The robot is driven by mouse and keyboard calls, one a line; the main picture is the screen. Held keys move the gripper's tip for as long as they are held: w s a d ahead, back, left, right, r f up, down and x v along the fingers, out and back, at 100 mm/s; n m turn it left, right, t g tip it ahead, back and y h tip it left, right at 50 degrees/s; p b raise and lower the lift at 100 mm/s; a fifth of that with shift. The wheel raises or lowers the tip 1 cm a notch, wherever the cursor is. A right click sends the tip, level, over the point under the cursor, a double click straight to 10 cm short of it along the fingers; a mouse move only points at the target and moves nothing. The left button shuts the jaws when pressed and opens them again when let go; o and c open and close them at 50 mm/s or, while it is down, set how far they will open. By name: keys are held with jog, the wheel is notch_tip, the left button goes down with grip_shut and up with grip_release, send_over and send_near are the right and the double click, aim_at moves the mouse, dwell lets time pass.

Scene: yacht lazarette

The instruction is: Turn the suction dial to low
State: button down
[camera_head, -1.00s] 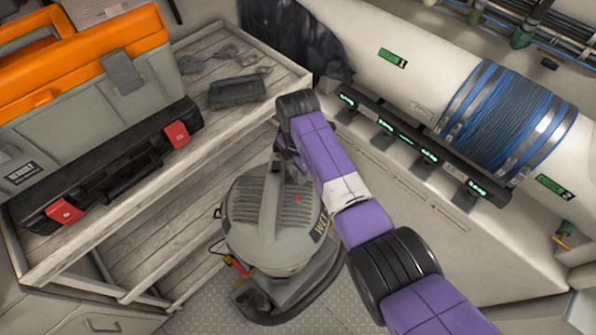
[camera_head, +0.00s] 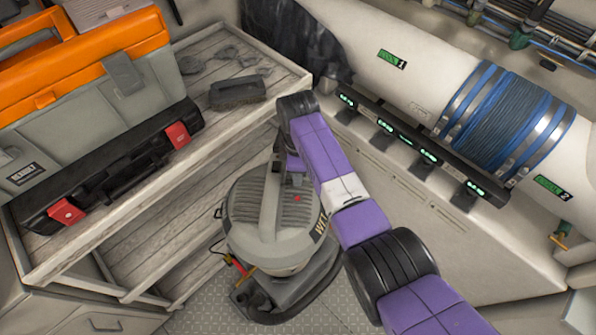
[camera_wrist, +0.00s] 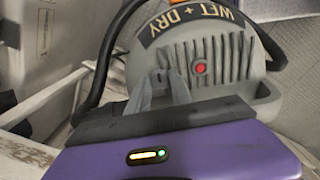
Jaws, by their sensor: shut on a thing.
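The grey wet and dry vacuum (camera_head: 270,235) stands on the floor in front of the wooden shelf. Its head, with ribs, a red button (camera_wrist: 200,68) and a "WET + DRY" label (camera_wrist: 190,20), fills the upper part of the wrist view. My gripper (camera_wrist: 163,62) is at the top of the vacuum head, its fingers close together beside the red button. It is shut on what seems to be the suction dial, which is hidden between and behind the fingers. The dial's marks and setting cannot be read. In the head view my arm partly covers the gripper (camera_head: 288,172).
A large white pipe (camera_head: 400,70) and a black rail with green displays (camera_head: 405,146) lie to the right.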

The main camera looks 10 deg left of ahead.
jog(key=m, duration=0.4)
jog(key=shift+m, duration=0.3)
jog(key=m, duration=0.4)
jog(key=shift+m+p, duration=0.3)
jog(key=m, duration=0.4)
jog(key=shift+m, duration=1.9)
jog(key=c, duration=1.1)
grip_release()
jog(key=shift+c, duration=0.2)
